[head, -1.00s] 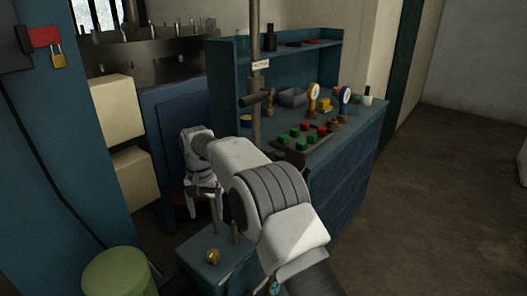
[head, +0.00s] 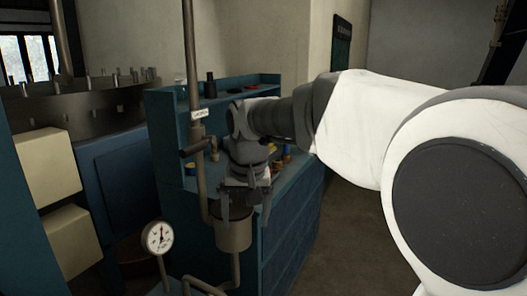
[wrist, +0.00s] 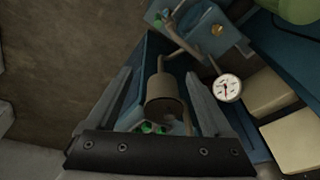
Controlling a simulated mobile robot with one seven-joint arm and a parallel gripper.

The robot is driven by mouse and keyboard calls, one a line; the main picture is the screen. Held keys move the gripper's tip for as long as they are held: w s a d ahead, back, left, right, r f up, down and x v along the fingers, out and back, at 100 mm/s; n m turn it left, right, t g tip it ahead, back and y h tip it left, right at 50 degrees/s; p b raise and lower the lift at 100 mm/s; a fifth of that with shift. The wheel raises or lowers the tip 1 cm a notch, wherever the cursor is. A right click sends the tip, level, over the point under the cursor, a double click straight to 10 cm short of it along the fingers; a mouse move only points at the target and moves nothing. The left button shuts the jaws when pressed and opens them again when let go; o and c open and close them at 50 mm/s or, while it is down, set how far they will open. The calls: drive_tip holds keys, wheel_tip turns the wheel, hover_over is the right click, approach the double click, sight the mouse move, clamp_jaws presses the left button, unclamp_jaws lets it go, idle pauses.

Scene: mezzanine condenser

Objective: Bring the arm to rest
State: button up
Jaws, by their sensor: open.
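My gripper (head: 245,214) points down at the end of my raised arm, in front of the blue workbench. Its two fingers are apart. In the wrist view my gripper (wrist: 160,97) shows a finger on each side, with nothing clamped between them. A brown-grey cylindrical cup on a pipe (head: 233,236) is just below and behind the fingertips in the head view. In the wrist view this cup (wrist: 163,108) appears between the fingers, with gaps on both sides.
A round white dial gauge (head: 157,238) stands left of the cup. A vertical pipe (head: 191,60) rises beside the blue workbench (head: 290,225). Cream boxes (head: 48,165) are at the left. Open floor (head: 350,235) lies right of the bench. My arm hides much of the benchtop.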

drive_tip(key=s+d+f+t, duration=0.2)
drive_tip(key=s+d+t, duration=0.1)
drive_tip(key=s+d, duration=1.6)
drive_tip(key=s+a+r+p, duration=0.1)
drive_tip(key=s+r+p, duration=0.2)
drive_tip(key=r+p, duration=1)
drive_tip(key=shift+a+m+h, duration=0.15)
drive_tip(key=shift+m+h, duration=0.25)
idle(3.1)
